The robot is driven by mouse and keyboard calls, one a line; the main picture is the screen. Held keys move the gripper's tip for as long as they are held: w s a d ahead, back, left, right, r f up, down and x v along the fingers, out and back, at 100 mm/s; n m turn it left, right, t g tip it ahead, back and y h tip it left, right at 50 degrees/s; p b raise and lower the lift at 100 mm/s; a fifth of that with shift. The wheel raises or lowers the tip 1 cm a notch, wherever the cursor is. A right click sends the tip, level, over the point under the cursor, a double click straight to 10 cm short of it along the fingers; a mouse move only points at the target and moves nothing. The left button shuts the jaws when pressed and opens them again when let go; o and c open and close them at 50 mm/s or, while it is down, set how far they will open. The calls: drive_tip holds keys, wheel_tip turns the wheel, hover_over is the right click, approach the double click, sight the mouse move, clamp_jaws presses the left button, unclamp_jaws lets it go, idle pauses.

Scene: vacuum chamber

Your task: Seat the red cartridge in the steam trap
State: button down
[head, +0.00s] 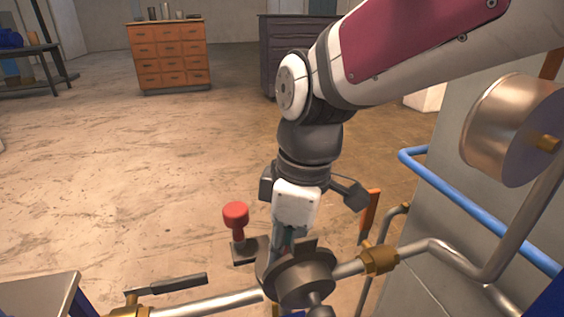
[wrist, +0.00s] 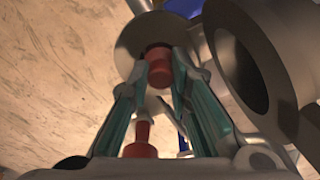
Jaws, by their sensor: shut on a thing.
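My gripper (wrist: 160,68) is shut on a red cartridge (wrist: 158,67), held between its teal-lined fingertips in the wrist view. A round grey metal face lies just beyond the cartridge; I cannot tell whether they touch. The steam trap (head: 305,275) is the dark round body on the pipe in the head view. A large dark ring, apparently part of it, shows at the right of the wrist view (wrist: 285,85). In the head view my gripper points down behind the trap, which hides its fingertips and the cartridge.
A red-capped piece (head: 236,215) stands upright on a dark block left of my gripper. A brass fitting (head: 378,260) joins the pipe right of the trap. A lever handle (head: 180,284) is at lower left. A blue rail (head: 470,212) and a metal drum (head: 505,130) are at right. Open floor lies behind.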

drive_tip(key=c, duration=1.5)
unclamp_jaws()
drive_tip(key=shift+f, duration=0.1)
drive_tip(key=shift+o, duration=0.2)
wheel_tip(320, 180, up, 12)
drive_tip(key=d+p, duration=0.1)
drive_tip(key=p, duration=0.2)
drive_tip(key=shift+s+d, duration=0.15)
drive_tip(key=shift+d, duration=0.05)
